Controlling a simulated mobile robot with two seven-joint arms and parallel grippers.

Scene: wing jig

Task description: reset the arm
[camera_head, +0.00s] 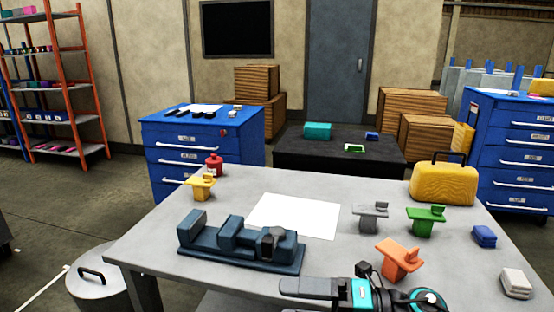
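My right gripper (310,291) shows at the bottom edge, with its arm coming in from the lower right in black and teal. Its dark fingers point left, above the front of the grey table (150,245). The lower part is cut off by the frame, so I cannot tell whether it is open or shut. I see nothing clearly held in it. It is in front of the dark blue jig block (240,255) and left of the orange clamp-like part (398,258). My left gripper is not in view.
The table holds a white sheet (293,215), yellow (201,187), grey (370,216) and green (425,220) parts, a red can (213,165), a yellow case (440,182), a blue block (484,236) and a white block (515,283). A lidded bin (95,280) stands at left.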

